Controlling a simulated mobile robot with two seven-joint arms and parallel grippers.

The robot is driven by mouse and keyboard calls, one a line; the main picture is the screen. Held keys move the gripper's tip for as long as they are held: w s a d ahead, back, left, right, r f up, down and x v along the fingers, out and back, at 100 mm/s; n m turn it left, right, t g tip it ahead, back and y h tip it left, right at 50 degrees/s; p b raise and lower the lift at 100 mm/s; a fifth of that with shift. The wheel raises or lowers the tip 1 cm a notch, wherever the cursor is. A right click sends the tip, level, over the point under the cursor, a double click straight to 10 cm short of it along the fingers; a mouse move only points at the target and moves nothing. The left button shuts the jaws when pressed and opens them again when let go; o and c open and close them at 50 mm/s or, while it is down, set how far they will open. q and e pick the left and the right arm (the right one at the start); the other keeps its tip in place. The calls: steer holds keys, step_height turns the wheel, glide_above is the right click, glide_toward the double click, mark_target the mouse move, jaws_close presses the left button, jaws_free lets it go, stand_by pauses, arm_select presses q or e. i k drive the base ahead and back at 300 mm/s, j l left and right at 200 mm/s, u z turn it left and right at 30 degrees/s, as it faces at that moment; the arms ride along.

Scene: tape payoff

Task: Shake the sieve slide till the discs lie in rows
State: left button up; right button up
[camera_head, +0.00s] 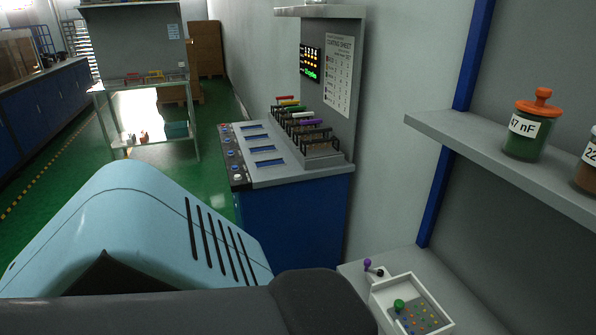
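A white-rimmed tray (392,281) sits on the pale bench at the bottom right and is cut off by the lower picture edge. Inside it is a grey-green plate (428,324) with small orange, yellow and blue spots that look like discs. They are too small to tell whether they lie in rows. A green knob (399,305) stands at the tray's left side. A lever with a purple knob (367,264) and a dark knob (380,272) stands just behind the tray. Neither of my grippers is in view.
A grey shelf (455,133) above the tray holds a green jar (525,128) with an orange lid and a brown jar (587,165). A blue cabinet (290,222) with a control panel and a rack of coloured handles stands further back. Green floor (213,190) is clear.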

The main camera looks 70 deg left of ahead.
mark_target(400, 307)
steer(key=u, duration=1.1)
steer(key=k+l+z, duration=0.5)
steer(key=k+l, duration=0.2)
